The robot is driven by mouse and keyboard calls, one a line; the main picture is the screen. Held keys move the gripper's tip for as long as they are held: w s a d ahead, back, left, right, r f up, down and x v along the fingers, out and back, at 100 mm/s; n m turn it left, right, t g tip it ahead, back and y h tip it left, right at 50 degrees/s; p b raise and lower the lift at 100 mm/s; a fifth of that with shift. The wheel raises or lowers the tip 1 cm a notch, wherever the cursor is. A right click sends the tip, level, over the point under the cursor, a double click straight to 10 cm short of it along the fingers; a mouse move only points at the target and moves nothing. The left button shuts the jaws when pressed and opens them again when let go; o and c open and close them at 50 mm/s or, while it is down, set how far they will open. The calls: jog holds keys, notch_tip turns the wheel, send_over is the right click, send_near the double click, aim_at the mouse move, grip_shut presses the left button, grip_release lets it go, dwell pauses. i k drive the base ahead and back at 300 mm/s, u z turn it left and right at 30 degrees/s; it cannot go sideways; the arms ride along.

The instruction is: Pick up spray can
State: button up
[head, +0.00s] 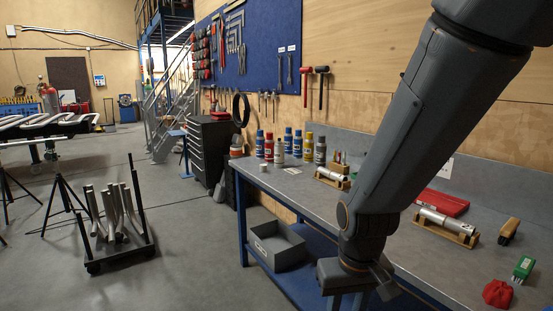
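Several spray cans stand upright in a cluster on the far end of the grey workbench (355,205). They include a blue can (259,144), a red can (269,147), a pale grey can (279,151), a yellow can (308,148) and a dark grey can (320,151). More blue cans (297,145) stand among them. My arm comes down from the upper right in front of the bench. My gripper (372,288) is low at the bench's front edge, well to the right of and nearer than the cans. Its fingers are not clear, and I see nothing held.
A metal cylinder in a wooden cradle (447,224), a red case (441,202), a brush (509,230) and a red cloth bundle (497,293) lie on the bench. A grey bin (277,247) sits on the lower shelf. A pipe cart (120,255) stands left; floor between is clear.

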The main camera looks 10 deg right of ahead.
aim_at(279, 147)
jog(key=u, duration=0.7)
jog(key=i, duration=1)
jog(key=u, duration=0.6)
jog(key=i, duration=1.1)
jog(key=z, duration=1)
jog(key=i, duration=0.8)
jog(key=z, duration=0.7)
